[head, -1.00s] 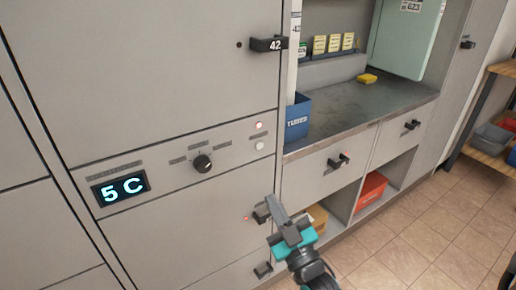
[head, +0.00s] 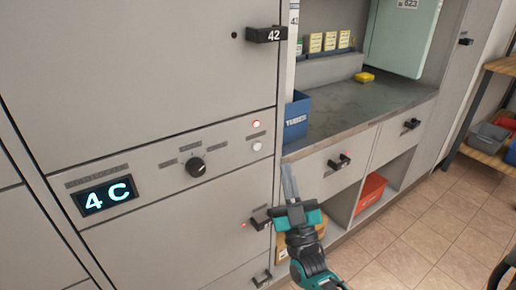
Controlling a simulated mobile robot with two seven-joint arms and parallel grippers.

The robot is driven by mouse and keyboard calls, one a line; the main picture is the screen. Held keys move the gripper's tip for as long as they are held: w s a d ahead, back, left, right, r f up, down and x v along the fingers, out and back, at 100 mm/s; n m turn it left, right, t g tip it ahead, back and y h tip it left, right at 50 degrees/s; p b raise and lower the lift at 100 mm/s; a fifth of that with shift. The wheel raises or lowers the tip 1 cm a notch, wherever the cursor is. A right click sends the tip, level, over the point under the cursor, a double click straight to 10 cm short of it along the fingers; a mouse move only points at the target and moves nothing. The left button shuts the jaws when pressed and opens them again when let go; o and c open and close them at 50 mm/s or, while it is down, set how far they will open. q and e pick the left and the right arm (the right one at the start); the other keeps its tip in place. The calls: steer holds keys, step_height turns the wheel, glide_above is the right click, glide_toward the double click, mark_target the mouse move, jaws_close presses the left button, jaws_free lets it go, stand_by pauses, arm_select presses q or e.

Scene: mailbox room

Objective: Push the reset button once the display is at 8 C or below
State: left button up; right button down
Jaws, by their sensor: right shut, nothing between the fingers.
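The display (head: 107,196) on the cabinet's control strip reads 4 C. A black round knob (head: 195,167) sits to its right. My left gripper is not in view.
A black handle marked 42 (head: 266,35) sticks out above the strip, and another handle (head: 262,219) sits below it. A blue bin (head: 297,117) stands on the grey counter (head: 350,108) to the right. Tiled floor (head: 430,235) is clear at lower right.

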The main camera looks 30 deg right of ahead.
mark_target(257, 146)
steer(key=w+b, duration=0.3)
steer(key=w, duration=0.4)
steer(key=shift+w+a, duration=0.3)
stand_by(0.6)
stand_by(0.9)
steer(key=shift+w, duration=0.4)
